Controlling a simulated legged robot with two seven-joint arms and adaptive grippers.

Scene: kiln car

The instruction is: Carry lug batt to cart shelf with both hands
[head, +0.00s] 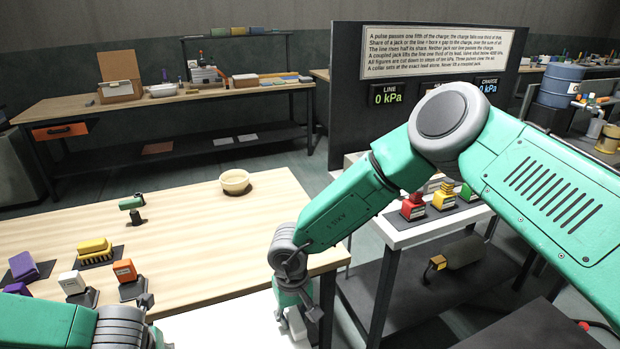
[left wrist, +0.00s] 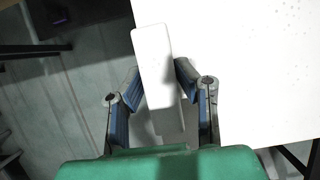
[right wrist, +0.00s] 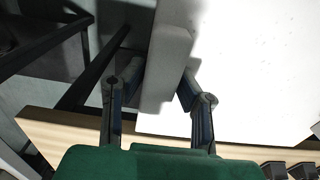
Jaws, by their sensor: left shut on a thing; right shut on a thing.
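The white lug batt (head: 225,328) shows at the bottom of the head view, just in front of the wooden table; its near part is cut off. My right gripper (head: 299,318) is at its right end. In the right wrist view its fingers are shut on a pale lug (right wrist: 168,60) at the edge of the slab. In the left wrist view my left gripper (left wrist: 161,92) is shut on the other white lug (left wrist: 152,55). A cart with a white top (head: 425,230) and a dark lower shelf (head: 390,292) stands at right.
The wooden table (head: 190,225) holds a cream bowl (head: 234,181), a small green tool (head: 131,204) and several coloured blocks at left. The cart top carries red, yellow and green pieces; a grey cylinder (head: 458,253) lies on its lower shelf. A dark sign panel rises behind.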

